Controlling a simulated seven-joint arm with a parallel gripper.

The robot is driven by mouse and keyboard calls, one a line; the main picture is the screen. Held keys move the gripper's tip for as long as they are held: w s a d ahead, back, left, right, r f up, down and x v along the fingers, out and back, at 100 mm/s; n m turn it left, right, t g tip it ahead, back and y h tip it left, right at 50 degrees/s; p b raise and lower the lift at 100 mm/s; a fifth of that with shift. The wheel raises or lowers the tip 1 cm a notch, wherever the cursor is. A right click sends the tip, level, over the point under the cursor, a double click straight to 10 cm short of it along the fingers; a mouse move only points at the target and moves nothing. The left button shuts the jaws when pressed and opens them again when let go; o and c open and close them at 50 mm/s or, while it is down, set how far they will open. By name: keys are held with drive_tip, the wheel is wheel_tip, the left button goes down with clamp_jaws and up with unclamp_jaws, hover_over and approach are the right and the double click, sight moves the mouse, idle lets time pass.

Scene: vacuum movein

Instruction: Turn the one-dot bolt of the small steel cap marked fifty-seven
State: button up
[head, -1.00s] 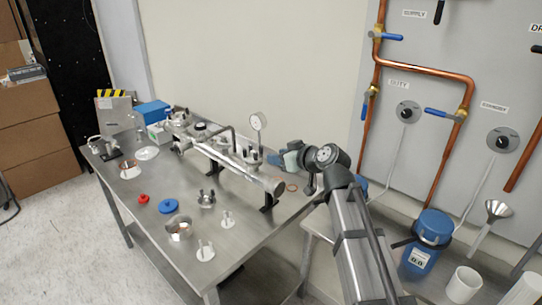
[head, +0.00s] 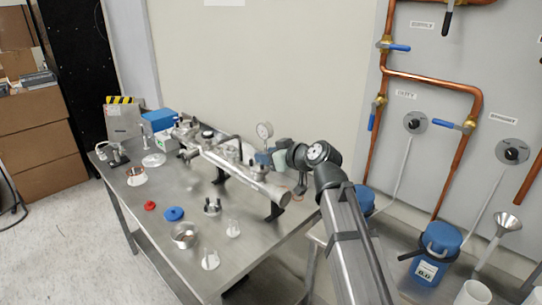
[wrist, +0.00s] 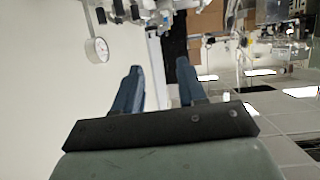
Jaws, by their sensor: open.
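A steel tube assembly (head: 243,176) with flanges and ports lies across the steel table. Small steel caps with upright bolts stand on the table in front of it: a darker one (head: 212,207) and a pale one (head: 233,229). I cannot read the marking fifty-seven or the one-dot mark on any cap. My gripper (wrist: 157,85) is open and empty in the wrist view, its two blue-grey fingers apart. In the head view my arm's wrist hides most of the gripper, behind the tube's right end.
A round gauge (head: 264,131) rises behind the tube. A blue disc (head: 173,214), a red ring (head: 150,205) and a steel bowl (head: 185,234) lie on the table (head: 150,232). Copper pipes (head: 433,78) with valves run along the right wall panel.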

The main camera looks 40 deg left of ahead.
drive_tip(key=w+a+r+n+h, duration=0.3)
drive_tip(key=w+a+r, duration=0.1)
drive_tip(key=a, duration=0.6)
drive_tip(key=w+a+r+n+h, duration=0.3)
drive_tip(key=w+a+r, duration=0.15)
drive_tip(key=a, duration=0.45)
drive_tip(key=w+d+f+n+g+h, duration=0.1)
drive_tip(key=w+d+f+n+h, duration=0.15)
drive_tip(key=d+n+h, duration=0.55)
drive_tip(key=shift+m, duration=0.7)
drive_tip(key=f, duration=0.9)
drive_tip(key=s+f, duration=0.1)
drive_tip(key=f, duration=0.3)
drive_tip(key=shift+d+f, duration=0.25)
drive_tip(key=shift+f, duration=0.05)
clamp_jaws()
